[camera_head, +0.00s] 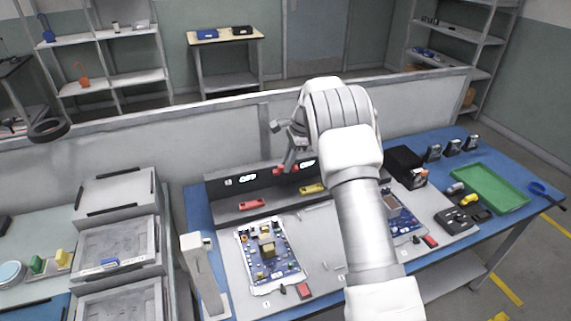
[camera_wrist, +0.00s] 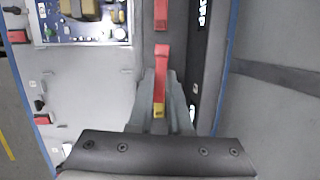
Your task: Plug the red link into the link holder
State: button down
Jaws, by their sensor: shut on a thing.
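My gripper (camera_head: 289,164) is shut on a red link (camera_wrist: 163,62), seen between its grey fingers in the wrist view. The link is held level above the ledge of the grey panel unit (camera_head: 228,216), and its red end (camera_head: 306,165) shows beside the fingers in the head view. A second red link (camera_head: 252,204) lies on the ledge to the left; it also shows at the top of the wrist view (camera_wrist: 161,14). A yellow link (camera_head: 313,188) lies on the ledge to the right, partly hidden behind the held link in the wrist view. I cannot tell which part is the link holder.
A blue circuit board (camera_head: 270,262) lies in front of the panel, and another (camera_head: 400,222) is partly behind my arm. A black box (camera_head: 404,166) and green tray (camera_head: 497,187) stand to the right. A grey post (camera_head: 203,275) stands at the front left.

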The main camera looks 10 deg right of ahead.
jog(key=shift+r+p, duration=0.9)
jog(key=shift+r, duration=0.3)
